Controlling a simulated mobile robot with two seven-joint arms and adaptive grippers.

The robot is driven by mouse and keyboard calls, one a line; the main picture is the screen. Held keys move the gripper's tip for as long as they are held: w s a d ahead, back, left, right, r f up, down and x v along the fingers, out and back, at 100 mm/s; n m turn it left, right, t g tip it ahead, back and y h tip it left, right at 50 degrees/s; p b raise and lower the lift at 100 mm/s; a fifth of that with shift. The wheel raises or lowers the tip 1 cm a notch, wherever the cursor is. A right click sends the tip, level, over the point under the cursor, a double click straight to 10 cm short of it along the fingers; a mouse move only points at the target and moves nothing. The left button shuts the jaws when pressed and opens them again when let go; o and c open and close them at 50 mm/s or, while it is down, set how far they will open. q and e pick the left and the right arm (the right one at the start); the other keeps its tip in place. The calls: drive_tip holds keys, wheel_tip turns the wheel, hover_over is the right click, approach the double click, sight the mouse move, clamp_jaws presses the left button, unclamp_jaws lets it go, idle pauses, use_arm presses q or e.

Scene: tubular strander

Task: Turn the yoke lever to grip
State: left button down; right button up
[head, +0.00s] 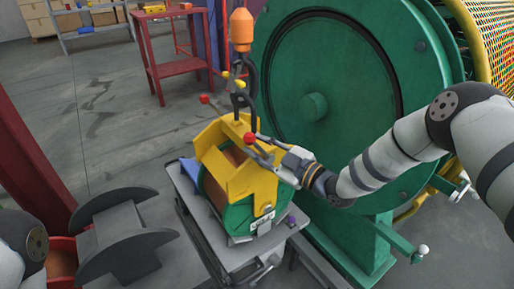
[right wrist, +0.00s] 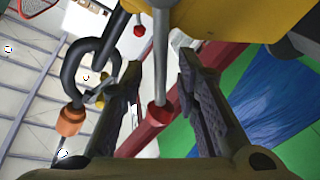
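The yellow yoke (head: 238,170) sits over a spool (head: 213,193) with green flanges, on a grey cart. Its lever, a thin grey rod with a red knob (head: 250,137), sticks out near the yoke's top; another red knob (head: 204,98) is farther left. My right gripper (head: 268,151) is beside the near knob. In the right wrist view the lever rod (right wrist: 160,55) and its red knob (right wrist: 157,115) lie between my open fingers (right wrist: 160,68), with a gap visible on both sides. My left gripper is out of view; only part of my left arm shows.
A hook with an orange hoist block (head: 241,30) hangs above the yoke. A large green wheel (head: 330,80) stands close behind my right arm. A grey empty reel (head: 125,235) is left of the cart (head: 232,255). Open floor lies at the back left.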

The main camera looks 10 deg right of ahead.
drive_tip(key=shift+w+a, duration=0.25)
drive_tip(key=shift+w, duration=0.05)
drive_tip(key=shift+c, duration=0.3)
clamp_jaws()
